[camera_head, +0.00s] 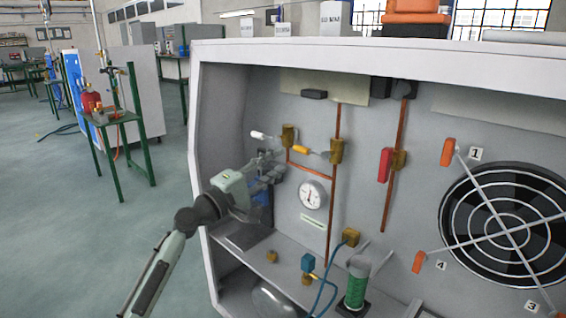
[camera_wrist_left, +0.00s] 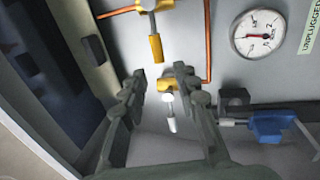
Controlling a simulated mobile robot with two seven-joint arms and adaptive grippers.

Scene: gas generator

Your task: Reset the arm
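A yellow valve handle (camera_wrist_left: 155,47) is beyond the fingertips. In the head view the white handle (camera_head: 258,135) and yellow handle (camera_head: 300,150) sit above the gripper. My right gripper is not in view.
A round gauge (camera_head: 312,194) is right of the gripper. A red handle (camera_head: 385,164) and a fan (camera_head: 508,222) are farther right. A green spool (camera_head: 355,290) and a blue connector (camera_head: 308,262) are on the lower shelf. Open floor (camera_head: 60,240) lies left of the cabinet.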

